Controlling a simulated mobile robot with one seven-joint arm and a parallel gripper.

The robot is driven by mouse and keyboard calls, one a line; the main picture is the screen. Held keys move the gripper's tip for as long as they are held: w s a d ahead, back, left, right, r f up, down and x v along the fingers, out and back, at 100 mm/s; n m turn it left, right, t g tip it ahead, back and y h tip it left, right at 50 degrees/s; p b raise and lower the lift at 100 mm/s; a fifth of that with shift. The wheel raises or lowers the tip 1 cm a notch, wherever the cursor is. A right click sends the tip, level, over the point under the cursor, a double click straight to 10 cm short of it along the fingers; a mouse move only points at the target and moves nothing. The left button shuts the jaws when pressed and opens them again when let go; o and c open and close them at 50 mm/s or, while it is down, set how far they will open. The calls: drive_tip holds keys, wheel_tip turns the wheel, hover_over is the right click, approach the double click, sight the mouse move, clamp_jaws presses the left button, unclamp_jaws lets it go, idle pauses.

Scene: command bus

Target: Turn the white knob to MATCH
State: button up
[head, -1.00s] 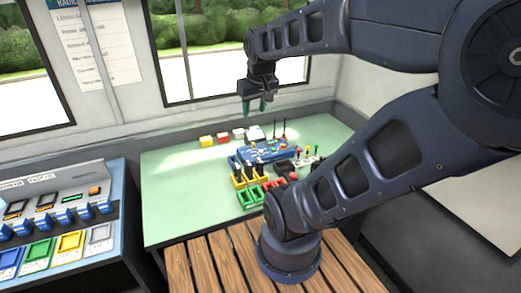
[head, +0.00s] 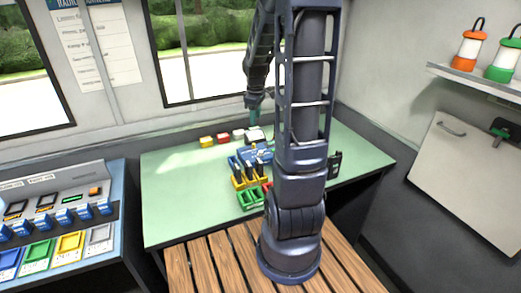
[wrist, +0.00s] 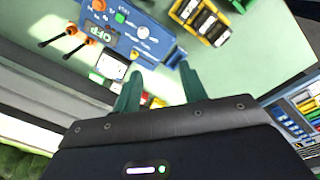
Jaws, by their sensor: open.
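A blue radio-like panel (wrist: 125,30) lies on the green table, ahead of my fingers in the wrist view; in the head view it (head: 246,154) is partly hidden by my arm. A round white knob (wrist: 144,32) sits on the panel, near a small lit display (wrist: 103,36). Its pointer setting and any MATCH label are too small to read. An orange knob (wrist: 99,5) is also on the panel. My gripper (wrist: 160,72) is open and empty, its two green fingers apart, short of the white knob in the picture. In the head view my gripper (head: 253,115) hangs above the table's back edge.
A yellow-and-black rack (wrist: 207,22) stands beside the panel. Black levers (wrist: 63,38) with orange ends stick out at its side. Small red, yellow and white blocks (head: 222,138) line the back. A console (head: 60,215) stands at left. The table's left side is clear.

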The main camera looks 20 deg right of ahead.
sight(261, 153)
drive_tip(key=w+d+f+n, duration=0.1)
drive_tip(key=f, duration=0.6)
drive_tip(key=w+d+f+n, duration=0.1)
drive_tip(key=w+f, duration=0.1)
drive_tip(key=f, duration=0.4)
drive_tip(key=w+d+f+n+g, duration=0.1)
drive_tip(key=d+f, duration=0.1)
drive_tip(key=f, duration=0.5)
drive_tip(key=shift+w+d+f, duration=0.1)
drive_tip(key=shift+w+f, duration=0.25)
drive_tip(key=shift+w, duration=0.05)
drive_tip(key=shift+c, duration=0.4)
clamp_jaws()
